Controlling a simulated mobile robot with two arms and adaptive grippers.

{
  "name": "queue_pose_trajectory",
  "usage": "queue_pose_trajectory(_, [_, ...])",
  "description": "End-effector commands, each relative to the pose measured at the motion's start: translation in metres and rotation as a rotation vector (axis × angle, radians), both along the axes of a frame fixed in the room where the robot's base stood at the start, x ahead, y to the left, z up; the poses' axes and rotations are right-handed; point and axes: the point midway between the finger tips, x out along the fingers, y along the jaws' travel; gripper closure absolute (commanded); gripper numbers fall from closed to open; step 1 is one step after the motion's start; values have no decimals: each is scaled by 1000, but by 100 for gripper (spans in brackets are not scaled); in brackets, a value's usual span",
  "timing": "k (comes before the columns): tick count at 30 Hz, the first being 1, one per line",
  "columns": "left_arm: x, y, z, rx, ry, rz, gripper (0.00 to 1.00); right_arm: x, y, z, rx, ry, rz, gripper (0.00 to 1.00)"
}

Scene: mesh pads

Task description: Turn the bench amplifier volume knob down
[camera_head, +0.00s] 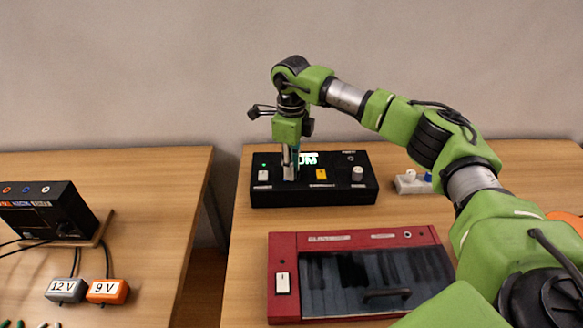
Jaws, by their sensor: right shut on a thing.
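The bench amplifier looks to be the black box (314,193) at the back of the right-hand table. Its top carries a white switch (263,175) beside a green light, a yellow control (321,175), a round white knob (357,173) and a lit display (308,159) that is partly covered. My right gripper (291,173) points straight down over the left half of the box. It is shut on a small knob there, mostly hidden by the fingers. I cannot read its label. My left gripper is not in view.
A red case (283,246) with a clear lid and dark handle (386,293) lies in front. A white block (412,187) is to the right, near my right arm. A gap separates the left table, which holds a black jack box (75,217), grey (66,290) and orange (107,291) adapters.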

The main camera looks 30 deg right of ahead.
Motion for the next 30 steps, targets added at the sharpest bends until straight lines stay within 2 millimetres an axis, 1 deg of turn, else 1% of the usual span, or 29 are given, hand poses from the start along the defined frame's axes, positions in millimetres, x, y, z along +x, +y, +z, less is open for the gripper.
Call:
queue_pose_trajectory(6, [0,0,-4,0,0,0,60,2,0,1,0,-6,182,100])
queue_pose_trajectory(15, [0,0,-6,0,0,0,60,2,0,2,1,-6,359,100])
queue_pose_trajectory(22, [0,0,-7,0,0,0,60,2,0,2,1,-6,423,100])
queue_pose_trajectory(30, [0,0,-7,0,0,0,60,2,0,2,1,-6,439,100])
